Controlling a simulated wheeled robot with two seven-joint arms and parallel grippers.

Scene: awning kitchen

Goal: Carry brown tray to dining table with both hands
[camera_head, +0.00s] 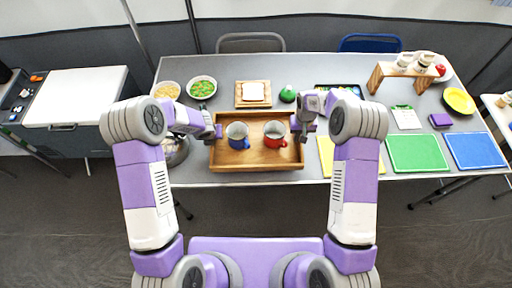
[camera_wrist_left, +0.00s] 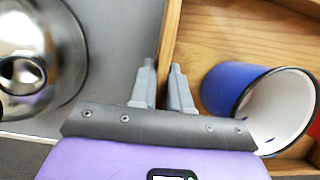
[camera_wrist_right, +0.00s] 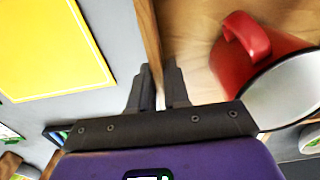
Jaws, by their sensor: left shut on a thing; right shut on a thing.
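The brown tray (camera_head: 256,160) is a wooden tray near the front edge of the grey table. A blue mug (camera_head: 238,134) and a red mug (camera_head: 275,134) stand in it. My left gripper (camera_head: 214,132) is shut on the tray's left wall; in the left wrist view the fingers (camera_wrist_left: 163,80) straddle that wall, with the blue mug (camera_wrist_left: 255,95) beside it. My right gripper (camera_head: 299,128) is shut on the tray's right wall; in the right wrist view the fingers (camera_wrist_right: 158,82) straddle it, near the red mug (camera_wrist_right: 262,65). I cannot tell whether the tray is lifted.
Behind the tray are a board with bread (camera_head: 253,92), a green item (camera_head: 288,94) and two bowls (camera_head: 202,87). A metal pot (camera_wrist_left: 25,60) is left of the tray. Yellow (camera_wrist_right: 45,45), green (camera_head: 418,153) and blue (camera_head: 474,150) mats lie right. A cooler (camera_head: 75,97) stands left.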

